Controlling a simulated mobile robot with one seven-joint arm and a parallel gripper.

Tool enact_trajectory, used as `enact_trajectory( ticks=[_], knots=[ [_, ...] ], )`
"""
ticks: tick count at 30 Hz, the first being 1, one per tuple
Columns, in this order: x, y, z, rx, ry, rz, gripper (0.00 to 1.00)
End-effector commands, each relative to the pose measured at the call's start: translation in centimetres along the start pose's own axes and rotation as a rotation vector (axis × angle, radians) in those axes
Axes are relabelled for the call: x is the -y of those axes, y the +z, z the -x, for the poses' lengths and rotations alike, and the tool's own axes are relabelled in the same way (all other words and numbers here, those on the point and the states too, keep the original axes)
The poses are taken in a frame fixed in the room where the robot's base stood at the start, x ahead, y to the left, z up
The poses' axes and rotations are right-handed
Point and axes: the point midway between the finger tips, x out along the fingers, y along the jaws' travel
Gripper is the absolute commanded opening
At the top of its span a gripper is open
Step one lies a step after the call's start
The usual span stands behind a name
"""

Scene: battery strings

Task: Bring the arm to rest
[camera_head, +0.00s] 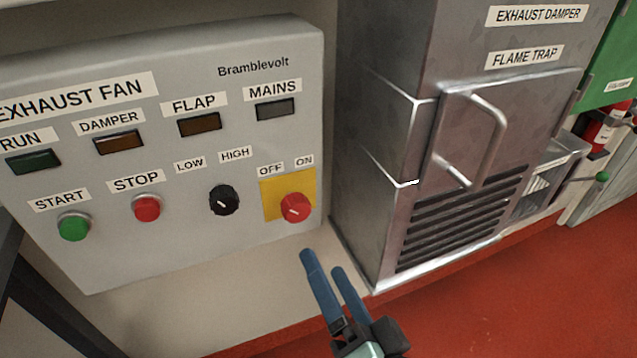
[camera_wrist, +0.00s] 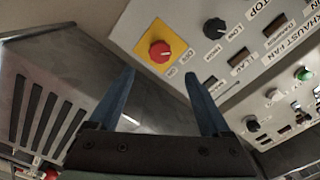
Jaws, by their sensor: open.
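My gripper (camera_head: 323,277) is in the lower middle of the head view, with two blue fingers apart and nothing between them. It is in front of and below the exhaust fan panel (camera_head: 180,255), a grey box on the left. The red mains knob (camera_head: 296,207) on its yellow plate is the closest control, up and left of the fingertips. In the wrist view my gripper (camera_wrist: 160,85) is also open and empty. The red knob (camera_wrist: 160,52) shows there beyond the fingertips. I see no contact between the fingers and anything.
A metal flame trap cabinet (camera_head: 385,150) with a protruding handle (camera_head: 492,130) stands right of the panel. The panel also carries a black knob (camera_head: 224,200), a red stop button (camera_head: 147,207) and a green start button (camera_head: 74,227). Red floor (camera_head: 520,300) lies open at lower right.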

Motion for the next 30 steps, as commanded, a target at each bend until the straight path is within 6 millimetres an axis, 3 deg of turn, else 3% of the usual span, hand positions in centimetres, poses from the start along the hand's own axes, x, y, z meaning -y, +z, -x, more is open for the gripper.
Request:
enact_trajectory(
  ticks=[5,8,12,16,18,24,28,30],
  knots=[
    [0.9,-0.6,-0.7,-0.011,-0.01,0.04,0.81],
    [3.6,-2.4,-2.4,-0.049,-0.032,0.157,0.81],
    [10.7,-7.0,-5.1,-0.18,-0.075,0.423,0.81],
    [18.8,-11.5,-5.6,-0.366,-0.107,0.664,0.81],
    [22.9,-13.7,-4.9,-0.472,-0.118,0.766,0.81],
    [32.2,-17.9,-1.1,-0.754,-0.129,0.962,0.81],
    [37.2,-19.9,2.2,-0.923,-0.125,1.04,0.81],
    [38.6,-21.2,1.7,-0.9,-0.117,1.034,0.81]
  ],
)
